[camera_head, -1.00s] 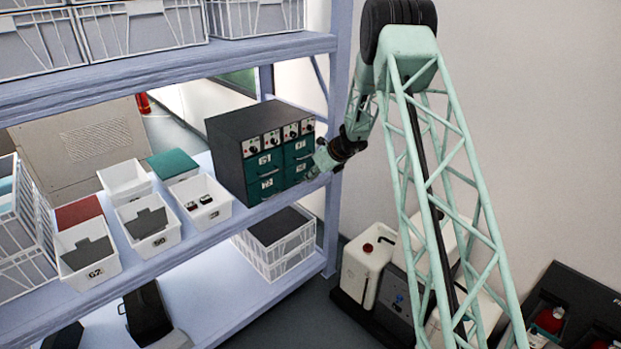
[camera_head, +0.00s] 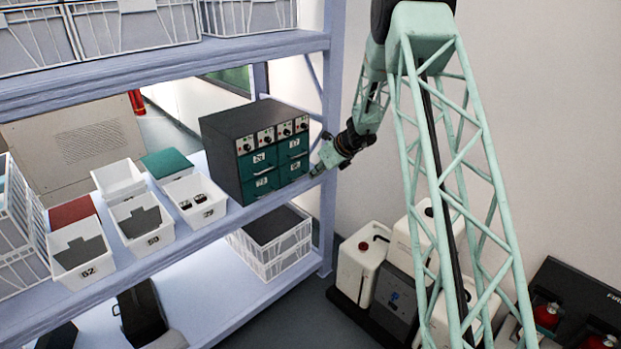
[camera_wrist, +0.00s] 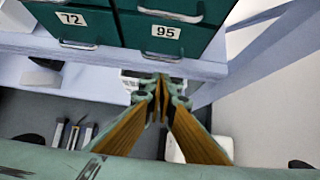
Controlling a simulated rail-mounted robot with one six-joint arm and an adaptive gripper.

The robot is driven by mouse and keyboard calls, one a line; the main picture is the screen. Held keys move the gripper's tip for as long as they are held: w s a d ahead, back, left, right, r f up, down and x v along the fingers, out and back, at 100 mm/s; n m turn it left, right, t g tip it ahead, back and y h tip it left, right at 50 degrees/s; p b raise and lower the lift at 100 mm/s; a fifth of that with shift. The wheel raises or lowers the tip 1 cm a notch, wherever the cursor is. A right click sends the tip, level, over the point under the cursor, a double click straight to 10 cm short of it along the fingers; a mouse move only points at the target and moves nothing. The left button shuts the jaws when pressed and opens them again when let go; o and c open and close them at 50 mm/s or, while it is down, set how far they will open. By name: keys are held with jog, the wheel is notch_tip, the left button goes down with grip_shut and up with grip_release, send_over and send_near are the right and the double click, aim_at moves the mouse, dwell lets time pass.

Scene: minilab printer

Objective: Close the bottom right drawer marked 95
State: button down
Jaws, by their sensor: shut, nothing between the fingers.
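The dark drawer cabinet (camera_head: 222,158) with green drawer fronts stands on the shelf at its right end. Its bottom right drawer marked 95 (camera_wrist: 137,30) is at the top of the wrist view, right of the drawer marked 72 (camera_wrist: 55,22). In the head view this drawer (camera_head: 285,181) looks about flush with its neighbours; a small gap cannot be ruled out. My gripper (camera_wrist: 162,82) is shut and empty, its fingertips just in front of and below the drawer's handle, apart from it. In the head view my gripper (camera_head: 317,172) is right of the cabinet's front.
White bins (camera_head: 197,200) line the shelf left of the cabinet. A white basket (camera_head: 275,240) sits on the lower shelf. White canisters (camera_head: 362,265) stand on the floor at right.

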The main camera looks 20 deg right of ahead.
jog(key=v, duration=0.7)
jog(key=shift+p, duration=0.45)
jog(key=shift+r, duration=0.1)
